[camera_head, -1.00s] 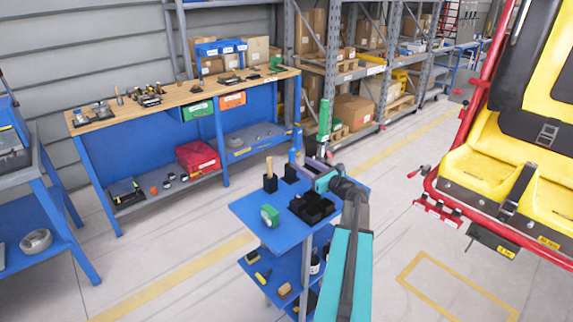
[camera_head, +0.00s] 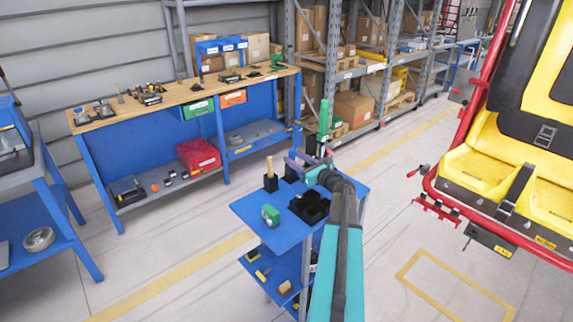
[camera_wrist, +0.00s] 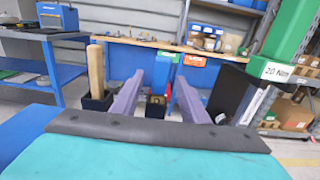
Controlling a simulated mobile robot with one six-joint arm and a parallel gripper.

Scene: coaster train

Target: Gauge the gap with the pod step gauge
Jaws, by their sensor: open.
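My gripper (camera_head: 304,161) is above the back of the blue cart top (camera_head: 252,209). In the wrist view its two purple fingers (camera_wrist: 158,102) stand apart with nothing held between them. A wooden handle (camera_head: 269,165) stands upright in a black block to the left, and a green tool labelled 20 Nm (camera_wrist: 283,45) stands upright to the right. A green object (camera_head: 270,215) lies on the cart's front part. I cannot tell which item is the pod step gauge.
A black compartment tray (camera_head: 310,207) sits on the cart beneath my arm. A yellow seat (camera_head: 480,160) with red bars (camera_head: 434,192) is at the right. A workbench (camera_head: 180,97) and shelving (camera_head: 350,75) stand behind. Floor between cart and seat is clear.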

